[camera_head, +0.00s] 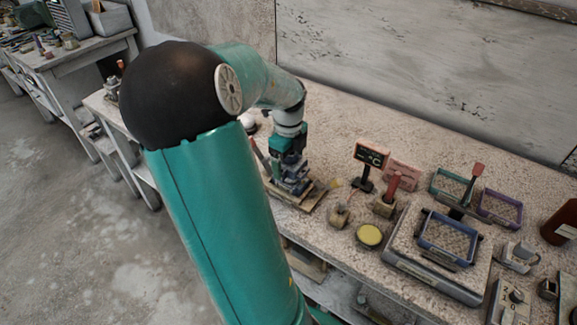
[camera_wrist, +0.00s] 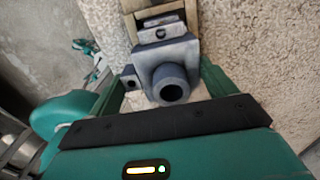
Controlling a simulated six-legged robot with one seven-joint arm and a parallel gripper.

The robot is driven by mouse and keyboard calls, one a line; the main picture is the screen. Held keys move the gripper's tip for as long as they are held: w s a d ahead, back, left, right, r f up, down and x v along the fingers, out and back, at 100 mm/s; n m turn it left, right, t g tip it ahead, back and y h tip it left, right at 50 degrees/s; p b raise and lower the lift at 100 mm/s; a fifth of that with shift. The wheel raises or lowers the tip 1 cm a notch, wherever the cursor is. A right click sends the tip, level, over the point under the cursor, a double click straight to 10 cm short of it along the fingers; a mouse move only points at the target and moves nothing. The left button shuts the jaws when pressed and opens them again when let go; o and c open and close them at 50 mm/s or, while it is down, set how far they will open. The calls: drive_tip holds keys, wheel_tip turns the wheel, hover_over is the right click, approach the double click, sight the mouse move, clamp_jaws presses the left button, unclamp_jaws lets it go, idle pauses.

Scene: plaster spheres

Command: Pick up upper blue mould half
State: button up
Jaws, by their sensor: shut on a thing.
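The upper blue mould half (camera_wrist: 160,58) is a blue-grey block with a round, hollow spout facing the wrist camera. My gripper (camera_wrist: 165,75) has its green fingers on either side of it and is shut on it. In the head view my gripper (camera_head: 289,168) points down over a wooden board (camera_head: 310,203) at the left part of the bench. The blue mould (camera_head: 291,184) shows there just under the gripper, partly hidden by it. I cannot tell whether the upper half is lifted or still rests on what is below.
Right of the board stand a small dark sign (camera_head: 371,156), a red-handled tool (camera_head: 391,190) and a yellow round dish (camera_head: 370,236). A scale (camera_head: 435,278) carries a blue tray (camera_head: 446,240). Green and purple trays lie behind. A wall rises behind the bench.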

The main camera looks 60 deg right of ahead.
drive_tip(key=s+a+r, duration=0.6)
drive_tip(key=a+r, duration=0.3)
drive_tip(key=a, duration=0.3)
drive_tip(key=shift+s+r, duration=0.25)
drive_tip(key=shift+s, duration=0.05)
drive_tip(key=shift+a, duration=0.1)
drive_tip(key=w+a+f+n, duration=0.2)
drive_tip(key=w+f+n, duration=0.1)
drive_tip(key=w+n, duration=0.5)
drive_tip(key=w+a+f+n, duration=0.2)
drive_tip(key=w+n, duration=0.3)
drive_tip(key=w, duration=0.5)
drive_tip(key=w+a+f+n, duration=0.2)
drive_tip(key=w+f+n, duration=0.1)
drive_tip(key=w+n, duration=0.5)
drive_tip(key=w+a+f+n, duration=0.7)
drive_tip(key=a+f, duration=0.3)
drive_tip(key=a, duration=0.2)
drive_tip(key=w+a+f+n, duration=0.8)
drive_tip(key=a+f+n, duration=0.1)
drive_tip(key=a+f, duration=0.1)
drive_tip(key=shift+a+n, duration=0.4)
drive_tip(key=shift+a, duration=0.45)
